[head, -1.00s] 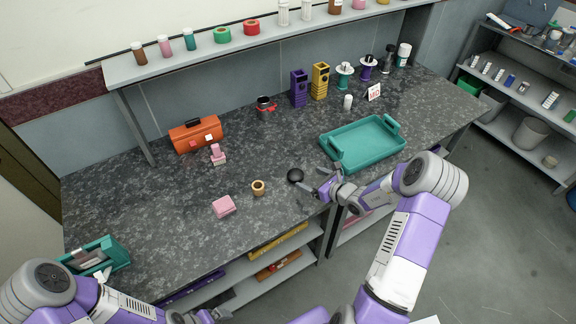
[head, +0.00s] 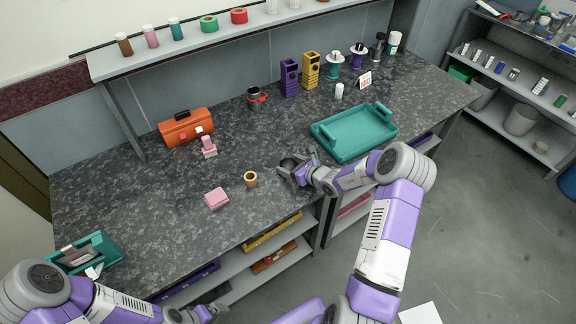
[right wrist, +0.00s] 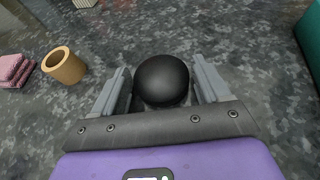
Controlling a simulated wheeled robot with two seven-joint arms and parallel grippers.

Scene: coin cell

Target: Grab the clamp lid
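A black round-topped thing, likely the clamp lid (right wrist: 162,80), sits between the fingers of my right gripper (right wrist: 162,88) in the right wrist view. The fingers stand open on either side of it, with a narrow gap showing on the right; contact on the left is hard to tell. In the head view my right gripper (head: 290,168) is low over the grey speckled worktop near its front edge, and largely hides the black thing. My left gripper (head: 205,312) is at the bottom edge of the head view, away from the worktop, and its fingers are too small to read.
A wooden ring-like cup (head: 250,180) and a pink block (head: 216,198) stand left of my right gripper. A teal tray (head: 352,148) is close on its right. Behind are a pink stand (head: 208,146), an orange toolbox (head: 187,128) and a red-banded jar (head: 256,100).

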